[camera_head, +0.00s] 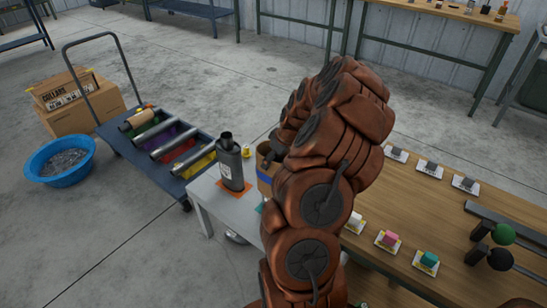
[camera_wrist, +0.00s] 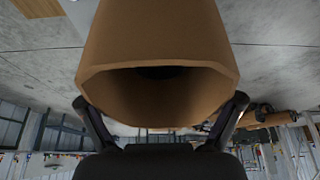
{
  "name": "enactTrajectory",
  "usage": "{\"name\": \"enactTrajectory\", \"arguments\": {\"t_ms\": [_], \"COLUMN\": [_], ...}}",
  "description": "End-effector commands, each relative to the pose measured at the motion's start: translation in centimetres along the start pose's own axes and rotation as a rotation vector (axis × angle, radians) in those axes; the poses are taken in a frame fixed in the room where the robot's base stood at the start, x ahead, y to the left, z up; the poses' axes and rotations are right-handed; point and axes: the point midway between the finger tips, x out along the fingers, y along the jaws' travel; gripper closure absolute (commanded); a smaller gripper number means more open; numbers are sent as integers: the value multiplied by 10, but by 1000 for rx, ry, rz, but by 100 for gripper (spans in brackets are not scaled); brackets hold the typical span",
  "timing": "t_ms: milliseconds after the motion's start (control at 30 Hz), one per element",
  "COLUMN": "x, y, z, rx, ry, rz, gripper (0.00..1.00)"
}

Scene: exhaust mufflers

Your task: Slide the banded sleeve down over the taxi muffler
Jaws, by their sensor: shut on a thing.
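A tan, faceted, hollow sleeve (camera_wrist: 158,45) fills the upper middle of the wrist view, its open end facing the camera. My gripper (camera_wrist: 160,102) is shut on it, one dark finger against each side. No band shows on it in this view. A dark muffler (camera_head: 231,166) with a narrow neck stands upright on an orange mat on the grey table, left of my arm.
A blue cart (camera_head: 118,138) at left carries several tubes over coloured sections. A blue tub (camera_head: 60,162) and a cardboard box (camera_head: 78,100) stand beside it. A wooden bench (camera_head: 455,225) at right holds small coloured blocks on cards. Bare floor lies behind the table.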

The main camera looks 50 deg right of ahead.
Motion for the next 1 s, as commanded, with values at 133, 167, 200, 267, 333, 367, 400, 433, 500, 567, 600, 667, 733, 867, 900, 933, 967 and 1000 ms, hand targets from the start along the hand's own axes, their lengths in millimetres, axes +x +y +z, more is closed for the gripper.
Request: {"name": "enactTrajectory", "arguments": {"t_ms": [133,167,200,267,333,367,400,433,500,567,600,667,733,867,900,933,967,1000], "x": [2,2,2,2,2,2,2,2,2,2,2,2,2,2,1,1,0,-2], "y": [0,0,0,0,0,0,0,0,0,0,0,0,0,0,0,0,0,1], "z": [1,1,1,1,1,1,1,1,1,1,1,1,1,1,0,0,0,-1], "rx": [0,0,0,0,0,0,0,0,0,0,0,0,0,0,0,0,0,-1], "ry": [0,0,0,0,0,0,0,0,0,0,0,0,0,0,0,0,0,1], "rz": [0,0,0,0,0,0,0,1,1,0,0,1,0,1,1,1,1,2], "gripper": [50,50,50,50,50,50,50,50,2,0,0,0,0,0,0,0,0,0]}}
